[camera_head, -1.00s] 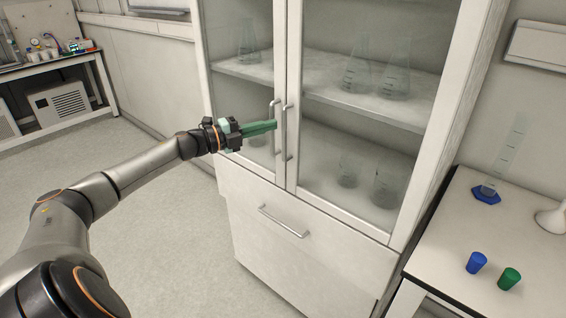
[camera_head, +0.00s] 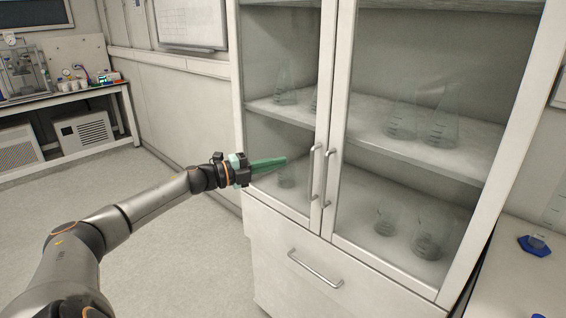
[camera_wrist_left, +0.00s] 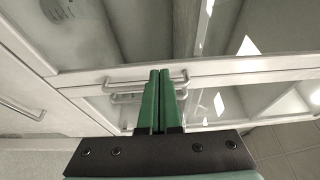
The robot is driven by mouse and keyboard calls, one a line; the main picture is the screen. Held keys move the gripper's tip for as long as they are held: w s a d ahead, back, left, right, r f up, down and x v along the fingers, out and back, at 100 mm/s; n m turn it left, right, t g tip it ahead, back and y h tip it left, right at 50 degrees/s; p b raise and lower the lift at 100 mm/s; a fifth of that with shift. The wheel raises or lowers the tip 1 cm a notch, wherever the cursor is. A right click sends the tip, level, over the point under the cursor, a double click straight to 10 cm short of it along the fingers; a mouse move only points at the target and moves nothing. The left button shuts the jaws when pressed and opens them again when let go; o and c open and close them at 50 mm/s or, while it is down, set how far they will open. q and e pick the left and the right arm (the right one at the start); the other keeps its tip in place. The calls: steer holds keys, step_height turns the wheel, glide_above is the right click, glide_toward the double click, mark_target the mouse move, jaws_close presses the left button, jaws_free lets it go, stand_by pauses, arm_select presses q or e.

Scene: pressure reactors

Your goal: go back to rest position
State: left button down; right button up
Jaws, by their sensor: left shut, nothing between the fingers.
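My left arm (camera_head: 150,207) reaches in from the left in the head view. Its green-fingered left gripper (camera_head: 284,160) is in front of the left glass door of the cabinet, left of the two door handles (camera_head: 322,178). The fingers lie together, with nothing between them. In the left wrist view the shut fingers (camera_wrist_left: 160,72) point at the cabinet doors, and the handles (camera_wrist_left: 145,84) show behind them. I cannot tell whether the fingertips touch anything. Both cabinet doors look shut. My right gripper is not in view.
The white cabinet (camera_head: 275,246) holds glass flasks (camera_head: 441,128) and has a drawer handle (camera_head: 314,270) below. A white bench (camera_head: 518,279) with a blue-based cylinder (camera_head: 534,245) stands at right. Another bench (camera_head: 65,92) stands far left. The floor (camera_head: 165,262) at left is clear.

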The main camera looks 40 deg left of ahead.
arm_select(q)
steer(key=shift+a, duration=0.15)
steer(key=s+d+f+n+g+y+p, duration=0.1)
steer(key=s+d+f+n, duration=0.25)
steer(key=d+f, duration=0.6)
steer(key=s+d+f+n+y+p, duration=0.15)
steer(key=d+f+n, duration=0.45)
steer(key=f, duration=0.6)
steer(key=s+d+f+n+g+y+p, duration=0.1)
steer(key=s+d+f+n+g, duration=0.2)
steer(key=s+d, duration=0.6)
steer(key=s+d+f+n+g+y+p, duration=0.1)
steer(key=s+d+f+n+g, duration=0.2)
steer(key=s+d+f+n, duration=0.5)
steer(key=s+d, duration=0.2)
steer(key=s, duration=0.3)
steer(key=shift+s+d, duration=0.2)
steer(key=shift+s, duration=0.1)
